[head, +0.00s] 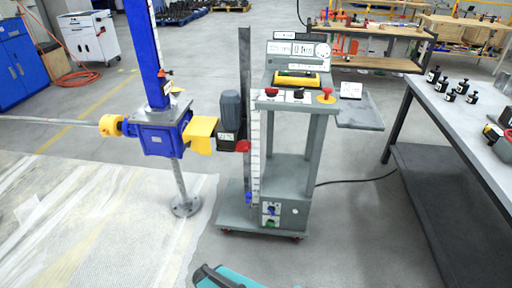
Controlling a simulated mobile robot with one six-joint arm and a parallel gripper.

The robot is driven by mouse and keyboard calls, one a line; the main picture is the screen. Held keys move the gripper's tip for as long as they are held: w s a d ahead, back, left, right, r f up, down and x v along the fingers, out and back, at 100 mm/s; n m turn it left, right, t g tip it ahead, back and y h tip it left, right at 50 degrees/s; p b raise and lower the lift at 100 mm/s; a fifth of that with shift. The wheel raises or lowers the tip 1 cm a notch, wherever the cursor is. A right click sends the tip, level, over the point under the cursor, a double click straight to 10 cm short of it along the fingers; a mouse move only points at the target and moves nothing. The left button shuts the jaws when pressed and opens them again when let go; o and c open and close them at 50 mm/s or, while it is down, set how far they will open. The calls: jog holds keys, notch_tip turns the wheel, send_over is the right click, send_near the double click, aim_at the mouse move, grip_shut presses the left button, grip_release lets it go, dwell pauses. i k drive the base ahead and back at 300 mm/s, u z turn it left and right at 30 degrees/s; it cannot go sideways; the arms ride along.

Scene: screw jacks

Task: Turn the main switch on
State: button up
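A grey wheeled control stand (316,150) is in the middle of the head view. Its top panel carries a red knob (271,92) on the left, a dark knob (298,94) in the middle and a red mushroom button (327,94) on a yellow base at the right. A grey box (293,214) low on the stand has a white plate (270,209) with small blue and green parts. Labels are too small to read, so I cannot tell which control is the main switch or its position. My gripper's fingers are not visible.
A blue screw jack (160,138) with a grey motor (231,112) stands left of the stand. A grey workbench (465,125) with several black parts is at the right. A black cable (360,181) lies on the floor between stand and bench. Floor in front is mostly clear.

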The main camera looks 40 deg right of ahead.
aim_at(271, 92)
jog(key=z, duration=4.7)
jog(key=i, duration=0.1)
jog(key=u, duration=3.65)
